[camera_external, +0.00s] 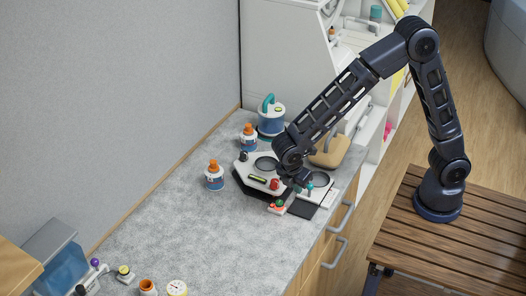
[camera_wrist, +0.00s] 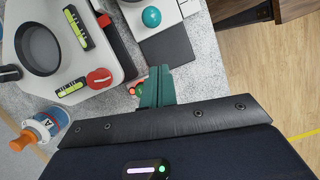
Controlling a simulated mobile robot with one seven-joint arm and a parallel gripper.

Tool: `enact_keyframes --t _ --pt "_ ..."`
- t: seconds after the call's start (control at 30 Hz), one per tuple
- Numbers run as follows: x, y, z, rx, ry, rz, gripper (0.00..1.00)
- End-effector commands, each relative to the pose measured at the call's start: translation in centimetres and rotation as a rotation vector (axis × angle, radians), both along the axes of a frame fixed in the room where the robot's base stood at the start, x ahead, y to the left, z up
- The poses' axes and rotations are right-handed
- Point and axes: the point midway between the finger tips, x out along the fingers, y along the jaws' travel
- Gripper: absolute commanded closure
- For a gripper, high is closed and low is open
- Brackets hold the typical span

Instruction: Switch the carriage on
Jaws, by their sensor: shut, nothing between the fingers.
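A white machine body (camera_external: 243,172) stands on the counter, with round dark-rimmed openings, a level vial and a red knob (camera_external: 275,184). The red knob also shows in the wrist view (camera_wrist: 99,78). A small part with red and green buttons (camera_external: 274,206) sits at its front edge. In the wrist view these buttons (camera_wrist: 136,89) are just left of my fingertips and partly hidden by them. My gripper (camera_wrist: 158,72) is shut and empty, with its teal fingers low beside the buttons. I cannot tell whether they touch. Which part is the carriage is unclear.
A teal ball knob (camera_wrist: 152,17) and a dark flat plate (camera_wrist: 168,49) lie just beyond my fingers. Orange-capped bottles (camera_external: 214,176) stand left of the machine. A blue-and-white container (camera_external: 270,117) stands behind. The counter's left middle (camera_external: 165,220) is clear.

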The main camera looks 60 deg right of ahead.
Motion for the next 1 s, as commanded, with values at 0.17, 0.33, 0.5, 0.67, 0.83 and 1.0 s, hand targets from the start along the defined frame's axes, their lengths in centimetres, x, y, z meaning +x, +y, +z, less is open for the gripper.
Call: enact_keyframes --t 0.17,0.33,0.5,0.67,0.83,1.0 --pt "0.2 1.1 3.6 0.004 -0.004 0.001 1.0" --pt "0.3 2.0 6.1 0.006 -0.003 0.002 1.0" --pt "0.4 2.4 7.5 0.006 -0.003 0.002 1.0" --pt "0.4 2.5 7.9 0.004 -0.001 0.002 1.0" --pt "0.4 2.5 7.9 0.004 -0.001 0.002 1.0" --pt "0.4 2.2 8.1 0.007 -0.005 -0.006 1.0"
